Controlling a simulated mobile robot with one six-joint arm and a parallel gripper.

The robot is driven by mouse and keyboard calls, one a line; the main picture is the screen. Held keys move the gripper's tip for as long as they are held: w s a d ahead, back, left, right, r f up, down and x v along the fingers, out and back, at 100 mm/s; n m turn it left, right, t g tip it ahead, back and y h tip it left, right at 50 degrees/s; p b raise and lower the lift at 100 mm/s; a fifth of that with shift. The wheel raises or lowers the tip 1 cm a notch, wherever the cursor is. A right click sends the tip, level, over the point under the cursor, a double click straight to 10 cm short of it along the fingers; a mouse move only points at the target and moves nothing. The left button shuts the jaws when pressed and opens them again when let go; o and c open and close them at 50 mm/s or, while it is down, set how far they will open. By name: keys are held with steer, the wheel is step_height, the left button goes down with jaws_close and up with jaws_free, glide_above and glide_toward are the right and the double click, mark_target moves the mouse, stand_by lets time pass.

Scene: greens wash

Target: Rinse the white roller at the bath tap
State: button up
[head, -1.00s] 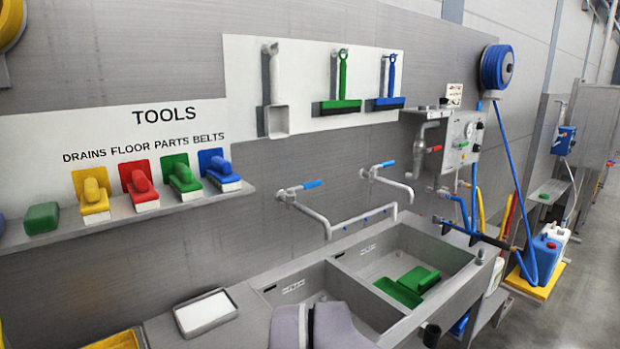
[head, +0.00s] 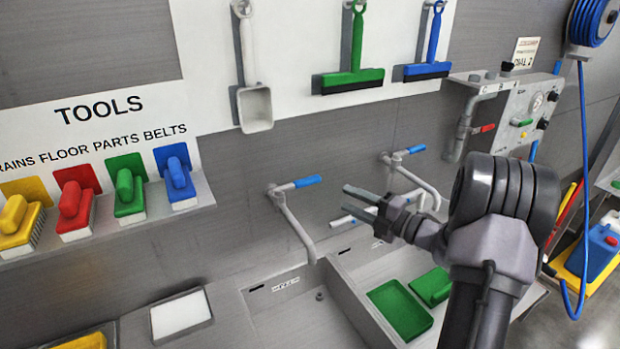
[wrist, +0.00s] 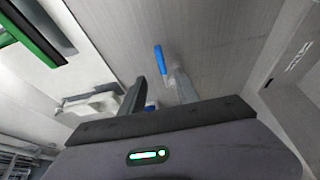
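I cannot make out a white roller in either view. In the head view my gripper (head: 345,199) is in front of the wall, above the sink, with its two fingers apart and nothing between them. The left tap (head: 296,222) has a blue lever and stands to the left of the fingertips. The right tap (head: 412,178) has a blue lever and is behind my gripper, partly hidden by my arm. I cannot tell which one is the bath tap. In the wrist view a blue lever (wrist: 160,59) shows beyond the spread fingers.
The sink's right basin holds a green tray (head: 401,309) and a green block (head: 432,287). A white scoop (head: 255,107), green squeegee (head: 354,78) and blue squeegee (head: 428,70) hang above. Coloured brushes line the left shelf (head: 100,232). A control panel (head: 525,110) is at right.

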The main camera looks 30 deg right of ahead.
mark_target(312, 183)
steer(key=b+x, duration=0.1)
steer(key=x, duration=1.3)
steer(key=shift+w+a, duration=0.1)
jaws_close()
stand_by(0.7)
